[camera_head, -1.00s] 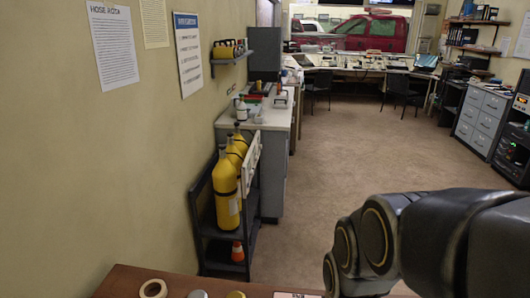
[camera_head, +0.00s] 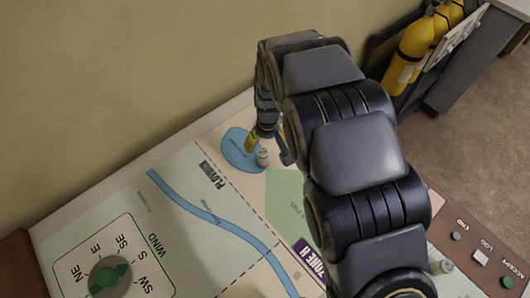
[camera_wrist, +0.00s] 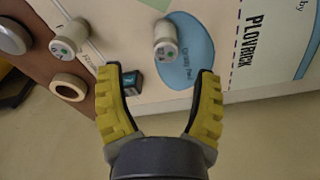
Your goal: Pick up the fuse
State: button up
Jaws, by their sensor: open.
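My gripper (camera_wrist: 158,76) is open and empty, its yellow-padded fingers apart over the console's edge in the wrist view. A white spool-like cylinder (camera_wrist: 165,42), which looks like a ceramic fuse, stands on the blue lake patch ahead of the fingertips. A similar cylinder (camera_wrist: 70,38) stands to its left; I cannot tell for sure which is the fuse. In the head view my gripper (camera_head: 256,142) is low over the map, close beside the white cylinder (camera_head: 263,157) on the lake; my arm hides part of the board. A small dark teal block (camera_wrist: 132,80) shows by the left finger.
A tape roll (camera_wrist: 70,87) and a round grey piece (camera_wrist: 12,37) lie at the left in the wrist view. The map board (camera_head: 185,235) has a green wind dial (camera_head: 110,275). The wall closes the far side.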

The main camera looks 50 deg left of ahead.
aim_at(263, 152)
jog(key=f, duration=0.4)
jog(key=a+f, duration=0.1)
jog(key=f, duration=0.2)
jog(key=shift+s+f, duration=0.1)
jog(key=shift+s, duration=0.05)
grip_shut()
